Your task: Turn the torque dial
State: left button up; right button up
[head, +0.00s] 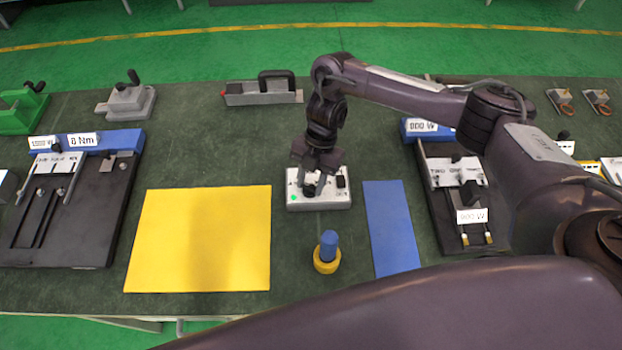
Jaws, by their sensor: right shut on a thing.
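A white control box (318,202) stands on the dark green table, with a green light on its left and a dark switch on its right. Its dark torque dial (310,189) is mostly hidden under my right gripper (316,183). My right gripper points down from above and is shut on the dial. My left gripper is not in view.
A yellow mat (200,240) lies left of the box and a blue mat (391,228) right of it. A blue-and-yellow peg (327,252) stands in front. Black fixtures stand at left (100,215) and right (440,220). A grey clamp (262,92) lies behind.

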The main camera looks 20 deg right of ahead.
dwell(0.3)
jog(key=o, duration=1)
jog(key=shift+v, duration=3.95)
jog(key=shift+a, duration=0.1)
